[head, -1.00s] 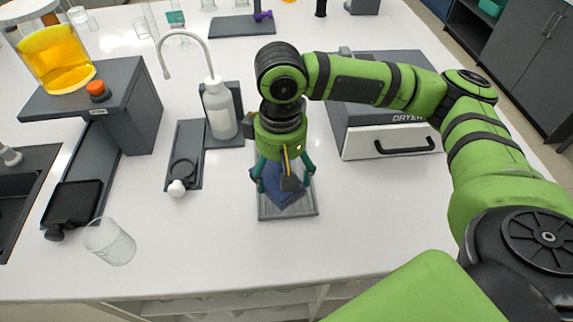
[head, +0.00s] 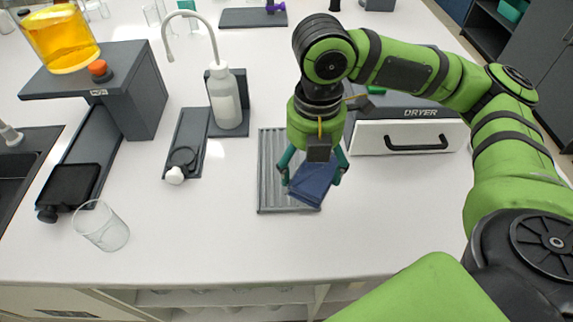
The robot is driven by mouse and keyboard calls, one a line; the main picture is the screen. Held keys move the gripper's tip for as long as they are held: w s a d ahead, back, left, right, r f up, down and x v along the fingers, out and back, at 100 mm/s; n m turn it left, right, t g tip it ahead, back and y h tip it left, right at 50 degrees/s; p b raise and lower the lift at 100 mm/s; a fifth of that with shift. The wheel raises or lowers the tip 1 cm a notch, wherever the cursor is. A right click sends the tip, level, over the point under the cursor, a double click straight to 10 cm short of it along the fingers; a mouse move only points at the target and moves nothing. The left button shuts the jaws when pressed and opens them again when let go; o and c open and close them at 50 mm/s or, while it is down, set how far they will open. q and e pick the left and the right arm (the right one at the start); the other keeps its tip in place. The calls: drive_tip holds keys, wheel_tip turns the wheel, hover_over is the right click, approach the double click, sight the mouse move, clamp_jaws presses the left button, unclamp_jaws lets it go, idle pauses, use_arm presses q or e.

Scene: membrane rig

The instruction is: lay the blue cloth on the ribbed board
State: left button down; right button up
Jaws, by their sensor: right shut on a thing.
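The blue cloth (head: 312,186) hangs between the fingers of my right gripper (head: 314,178), which is shut on it. The ribbed board (head: 272,178) is a grey ridged plate lying on the white bench. The cloth and gripper cover the board's right part in the head view. The cloth overlaps the board's right edge in the picture; I cannot tell whether it touches the board or is held above it. My left gripper is not in view.
The dryer (head: 410,136) with its white drawer stands close behind and right of the board. A white wash bottle (head: 225,98) stands behind left. An empty glass (head: 101,226) is at front left. The bench in front of the board is clear.

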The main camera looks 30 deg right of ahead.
drive_tip(key=n, duration=0.4)
drive_tip(key=s+d+n, duration=0.1)
drive_tip(key=n, duration=0.1)
drive_tip(key=shift+s+b, duration=0.1)
drive_tip(key=shift+b, duration=0.3)
drive_tip(key=w+f, duration=0.2)
drive_tip(key=w, duration=0.2)
drive_tip(key=w+a+f+p, duration=0.1)
drive_tip(key=w+f, duration=0.1)
drive_tip(key=w, duration=0.1)
drive_tip(key=w+f, duration=0.3)
drive_tip(key=w, duration=0.1)
drive_tip(key=shift+w+a+p, duration=0.15)
drive_tip(key=shift+w+p, duration=0.15)
drive_tip(key=shift+p, duration=0.1)
wheel_tip(320, 180, down, 3)
drive_tip(key=shift+f+p, duration=0.1)
drive_tip(key=shift+p, duration=0.35)
drive_tip(key=shift+f, duration=0.4)
drive_tip(key=o, duration=1)
drive_tip(key=shift+f, duration=0.15)
drive_tip(key=shift+c, duration=0.2)
wheel_tip(320, 180, up, 12)
drive_tip(key=b, duration=0.2)
drive_tip(key=shift+r, duration=0.2)
